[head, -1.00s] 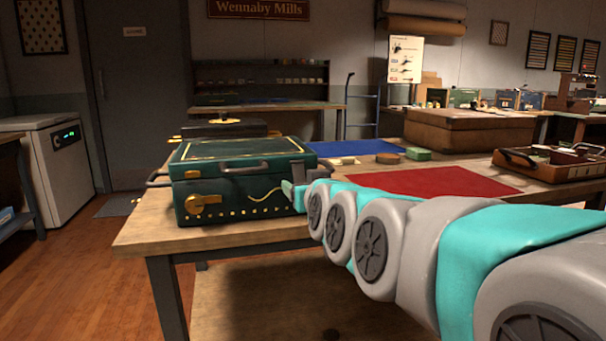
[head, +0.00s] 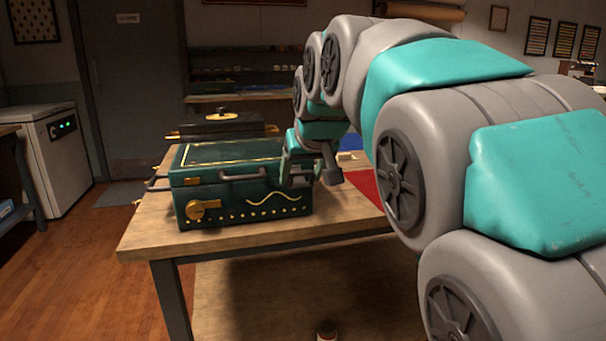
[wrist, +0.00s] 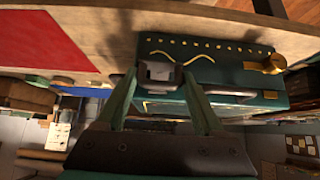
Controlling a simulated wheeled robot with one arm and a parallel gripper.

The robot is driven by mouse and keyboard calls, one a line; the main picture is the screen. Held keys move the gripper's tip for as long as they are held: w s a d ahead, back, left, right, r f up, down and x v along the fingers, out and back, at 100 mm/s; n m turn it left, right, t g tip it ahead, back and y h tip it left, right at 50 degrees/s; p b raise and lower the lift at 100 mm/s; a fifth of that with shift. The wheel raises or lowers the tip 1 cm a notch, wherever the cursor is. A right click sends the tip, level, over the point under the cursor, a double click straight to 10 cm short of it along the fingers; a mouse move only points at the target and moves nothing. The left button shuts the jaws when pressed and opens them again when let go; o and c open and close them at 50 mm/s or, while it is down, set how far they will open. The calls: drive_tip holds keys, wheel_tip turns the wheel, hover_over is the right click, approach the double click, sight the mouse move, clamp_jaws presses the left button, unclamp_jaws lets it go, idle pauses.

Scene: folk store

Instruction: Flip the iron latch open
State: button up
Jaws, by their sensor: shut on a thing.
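A dark green case (head: 240,209) with gold trim stands shut on the wooden table in the head view. The case also shows in the wrist view (wrist: 213,68). A small grey iron latch (wrist: 159,70) shows in the wrist view by the end of the case's front with the gold wavy line. My gripper (head: 294,176) is at the case's right front corner, with its fingers on either side of the latch and shut on it. In the head view my gripper hides the latch. I cannot tell how far the latch is turned.
A gold clasp (head: 204,210) sits on the case's left front. A black case (head: 222,126) stands behind. A red mat (head: 364,190) lies to the right, partly behind my arm.

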drive_tip(key=shift+w+a+r+g+h, duration=0.15)
drive_tip(key=shift+r+g, duration=0.2)
drive_tip(key=shift+g, duration=0.25)
drive_tip(key=shift+w+d+r+g+h, duration=0.15)
drive_tip(key=shift+r+g, duration=0.2)
drive_tip(key=shift+g, duration=0.25)
drive_tip(key=shift+a+r, duration=0.1)
drive_tip(key=o, duration=1.1)
drive_tip(key=shift+s, duration=0.1)
